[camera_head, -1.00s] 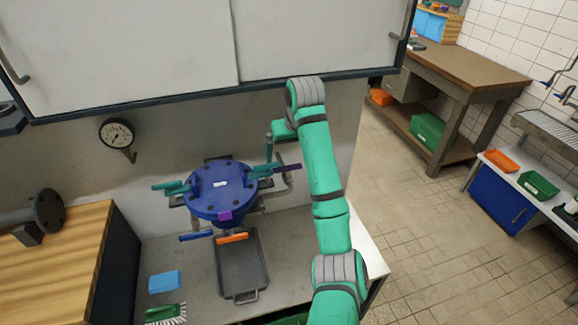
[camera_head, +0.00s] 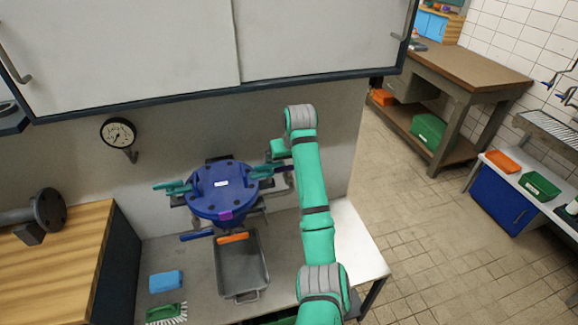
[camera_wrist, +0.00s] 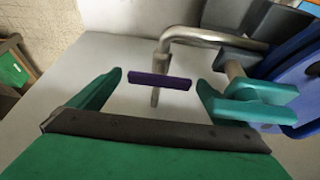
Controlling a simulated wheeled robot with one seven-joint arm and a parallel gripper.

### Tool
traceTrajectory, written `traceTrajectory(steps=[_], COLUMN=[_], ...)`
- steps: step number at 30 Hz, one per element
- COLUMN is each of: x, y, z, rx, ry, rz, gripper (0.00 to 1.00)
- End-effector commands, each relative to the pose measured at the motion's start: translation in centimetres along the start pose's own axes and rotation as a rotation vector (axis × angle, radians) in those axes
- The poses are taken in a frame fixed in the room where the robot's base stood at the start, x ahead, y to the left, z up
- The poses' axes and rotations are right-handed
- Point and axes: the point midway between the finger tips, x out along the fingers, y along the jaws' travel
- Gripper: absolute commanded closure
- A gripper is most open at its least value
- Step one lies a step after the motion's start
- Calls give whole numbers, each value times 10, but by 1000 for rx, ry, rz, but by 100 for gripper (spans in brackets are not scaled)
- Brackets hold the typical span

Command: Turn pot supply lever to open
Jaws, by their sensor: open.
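The blue round pot (camera_head: 222,190) with a bolted lid stands on the grey bench, with pipes and several coloured levers around it. A dark purple lever (camera_wrist: 158,81) sits on a bent metal pipe (camera_wrist: 190,37) at the pot's right side. No readable label tells me which lever is the pot supply lever. My gripper (camera_wrist: 160,76) is open, with the purple lever showing between its two teal fingers; I see no contact. In the head view my gripper (camera_head: 277,152) is right of the pot, and my arm partly hides the purple lever (camera_head: 284,168).
Teal levers (camera_head: 172,187) stick out left of the pot. A blue bar (camera_head: 197,236) and an orange bar (camera_head: 232,238) are in front, above a grey tray (camera_head: 241,268). White cabinets (camera_head: 120,50) overhang the bench. A gauge (camera_head: 118,133) is on the wall.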

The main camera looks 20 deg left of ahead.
Motion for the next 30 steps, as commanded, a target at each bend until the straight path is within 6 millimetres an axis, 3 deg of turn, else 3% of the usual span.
traceTrajectory(steps=[2,3,8,20,30], x=[0,0,0,-1,0], y=[0,0,0,1,5], z=[0,0,0,0,3], rx=[0,0,0,-53,-280], ry=[0,0,0,0,-7], rz=[0,0,0,-23,-122], gripper=[3,8,44,44,40])
